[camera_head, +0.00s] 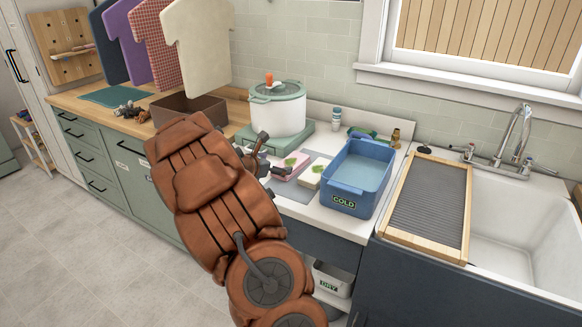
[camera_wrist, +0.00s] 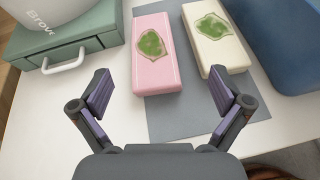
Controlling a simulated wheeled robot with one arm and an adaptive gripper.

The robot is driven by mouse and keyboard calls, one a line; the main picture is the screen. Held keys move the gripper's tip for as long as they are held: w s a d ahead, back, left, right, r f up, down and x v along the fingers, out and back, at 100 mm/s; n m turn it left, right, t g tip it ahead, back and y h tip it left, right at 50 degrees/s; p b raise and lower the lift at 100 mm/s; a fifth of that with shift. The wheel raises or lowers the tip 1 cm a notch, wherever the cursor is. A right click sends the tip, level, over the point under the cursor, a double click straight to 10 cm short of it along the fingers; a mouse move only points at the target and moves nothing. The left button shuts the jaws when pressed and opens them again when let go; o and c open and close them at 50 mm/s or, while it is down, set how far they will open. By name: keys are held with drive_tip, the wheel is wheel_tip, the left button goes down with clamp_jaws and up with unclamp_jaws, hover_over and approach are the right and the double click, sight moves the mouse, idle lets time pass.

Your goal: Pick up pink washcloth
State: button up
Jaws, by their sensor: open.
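The pink washcloth (camera_wrist: 155,70) is a folded pink block with a green patch on top. It lies on a grey mat (camera_wrist: 185,120) on the white counter. In the head view the pink washcloth (camera_head: 291,167) is partly hidden behind my gripper (camera_head: 265,158). In the wrist view my gripper (camera_wrist: 160,90) is open, with its two fingers apart and nothing between them but the view of the mat and the pink cloth's near end. The cloth lies ahead of the fingers, a little left of centre. I cannot tell the gripper's height above it.
A cream cloth (camera_head: 313,173) with a green patch lies just right of the pink one. The blue COLD tub (camera_head: 345,205) stands right of that. A white pot (camera_head: 278,112) on a green base (camera_wrist: 70,50) stands to the left. A sink with a washboard (camera_head: 430,203) is farther right.

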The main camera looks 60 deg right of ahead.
sight(289, 164)
drive_tip(key=shift+w+d+f+n+t, duration=0.4)
drive_tip(key=shift+w+d+f+n, duration=0.35)
drive_tip(key=shift+d+f+n, duration=0.25)
drive_tip(key=shift+p+x, duration=0.35)
drive_tip(key=shift+x, duration=0.95)
drive_tip(key=shift+s+f+p+x, duration=0.15)
drive_tip(key=shift+p+x, duration=0.3)
drive_tip(key=shift+x, duration=0.8)
drive_tip(key=shift+s+f+p+x, duration=0.15)
drive_tip(key=shift+p+x, duration=0.3)
drive_tip(key=shift+x, duration=0.8)
drive_tip(key=shift+a, duration=0.1)
drive_tip(key=c, duration=1.2)
drive_tip(key=shift+r, duration=0.15)
